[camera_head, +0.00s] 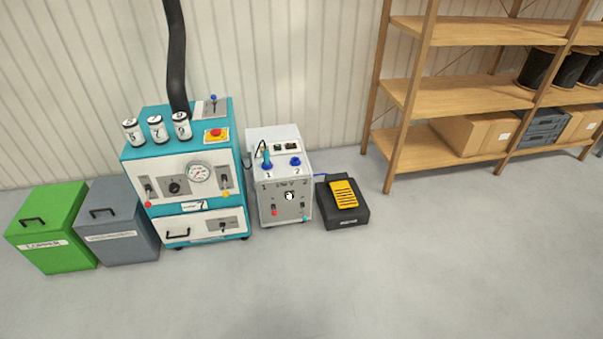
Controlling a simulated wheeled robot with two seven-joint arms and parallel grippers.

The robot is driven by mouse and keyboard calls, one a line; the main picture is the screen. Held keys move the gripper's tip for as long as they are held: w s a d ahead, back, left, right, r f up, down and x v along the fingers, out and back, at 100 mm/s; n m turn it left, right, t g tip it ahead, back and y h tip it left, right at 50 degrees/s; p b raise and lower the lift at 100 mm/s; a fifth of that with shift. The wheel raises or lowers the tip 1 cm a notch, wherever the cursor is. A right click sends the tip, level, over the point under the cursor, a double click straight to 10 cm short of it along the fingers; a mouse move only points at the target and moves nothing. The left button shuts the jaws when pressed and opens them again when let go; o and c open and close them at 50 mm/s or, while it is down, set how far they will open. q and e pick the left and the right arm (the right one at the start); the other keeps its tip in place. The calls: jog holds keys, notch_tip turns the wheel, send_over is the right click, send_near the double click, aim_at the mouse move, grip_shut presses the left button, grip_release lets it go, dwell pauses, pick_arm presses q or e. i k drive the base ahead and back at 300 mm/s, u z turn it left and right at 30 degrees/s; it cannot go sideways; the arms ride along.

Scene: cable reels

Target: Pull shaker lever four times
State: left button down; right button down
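A teal and white machine (190,225) stands against the wall, with a round gauge, a black knob and a red and yellow stop button. It carries several small levers: one at its front left (148,189), one at its front right (225,177), one on its lower drawer front (223,227) and a blue-tipped one on top (213,99). I cannot tell which one is the shaker lever. Neither gripper shows in the head view.
Several numbered cans (156,129) stand on the machine. A green bin (50,221) and a grey bin (115,215) stand left. A black pedal unit (325,207) lies right. Wooden shelves (453,94) hold boxes and reels. The floor (330,285) in front is clear.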

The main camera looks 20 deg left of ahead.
aim_at(225, 193)
jog(key=z, duration=0.1)
jog(key=i, duration=1.2)
jog(key=u, duration=1.2)
jog(key=i, duration=0.55)
jog(key=u, duration=0.5)
